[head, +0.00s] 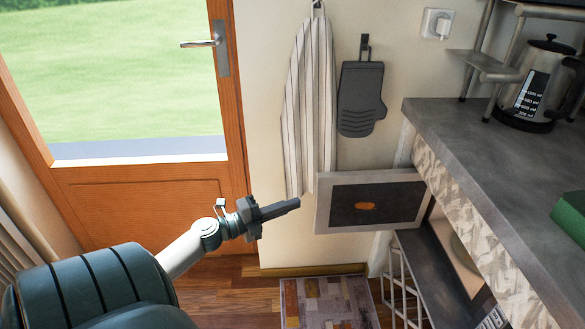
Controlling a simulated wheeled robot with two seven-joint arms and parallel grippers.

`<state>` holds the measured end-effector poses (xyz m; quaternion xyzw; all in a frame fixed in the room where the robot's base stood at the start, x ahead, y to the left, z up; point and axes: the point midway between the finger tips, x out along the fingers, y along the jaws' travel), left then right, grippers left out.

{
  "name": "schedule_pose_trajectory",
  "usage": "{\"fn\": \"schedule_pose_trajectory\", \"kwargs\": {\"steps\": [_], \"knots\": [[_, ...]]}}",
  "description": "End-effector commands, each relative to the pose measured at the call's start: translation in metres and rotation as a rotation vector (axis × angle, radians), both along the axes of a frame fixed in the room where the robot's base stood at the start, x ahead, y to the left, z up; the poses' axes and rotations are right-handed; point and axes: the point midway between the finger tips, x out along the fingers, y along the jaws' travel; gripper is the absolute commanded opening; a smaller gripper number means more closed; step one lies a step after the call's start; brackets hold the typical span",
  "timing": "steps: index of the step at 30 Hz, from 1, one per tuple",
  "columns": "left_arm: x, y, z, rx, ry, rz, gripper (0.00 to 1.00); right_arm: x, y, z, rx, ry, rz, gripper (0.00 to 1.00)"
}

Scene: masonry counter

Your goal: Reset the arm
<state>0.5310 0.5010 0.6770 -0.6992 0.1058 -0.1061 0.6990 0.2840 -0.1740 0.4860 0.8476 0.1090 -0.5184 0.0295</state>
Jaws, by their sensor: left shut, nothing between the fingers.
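My left arm comes in from the lower left, and its gripper (277,208) points to the right, held in the air in front of the wall. The left gripper is shut with nothing in it. Its tip is a little left of a pale-framed open door panel (375,203) with a dark middle and a small orange mark; I cannot tell whether they are close in depth. My right gripper is not in view.
A striped cloth (309,110) and grey mitt (361,98) hang on the wall. A wooden glass door (150,195) is at left; a patterned mat (330,302) lies below.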

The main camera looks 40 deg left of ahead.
Motion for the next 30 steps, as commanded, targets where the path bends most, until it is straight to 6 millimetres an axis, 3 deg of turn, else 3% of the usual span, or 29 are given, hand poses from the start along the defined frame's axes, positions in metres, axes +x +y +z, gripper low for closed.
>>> {"fn": "schedule_pose_trajectory", "kwargs": {"steps": [14, 20, 26, 30], "knots": [[0.0, -0.001, -0.001, -0.006, 0.0, 0.004, 0.0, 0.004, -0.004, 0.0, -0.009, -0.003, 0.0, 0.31], [-0.001, -0.011, -0.007, -0.093, 0.006, 0.07, 0.0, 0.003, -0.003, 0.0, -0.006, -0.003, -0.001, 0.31], [-0.012, -0.032, -0.03, -0.321, 0.06, 0.241, 0.0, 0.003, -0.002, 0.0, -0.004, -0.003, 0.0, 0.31], [-0.031, -0.056, -0.063, -0.53, 0.162, 0.4, 0.0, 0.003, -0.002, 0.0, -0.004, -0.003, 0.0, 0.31]]}}
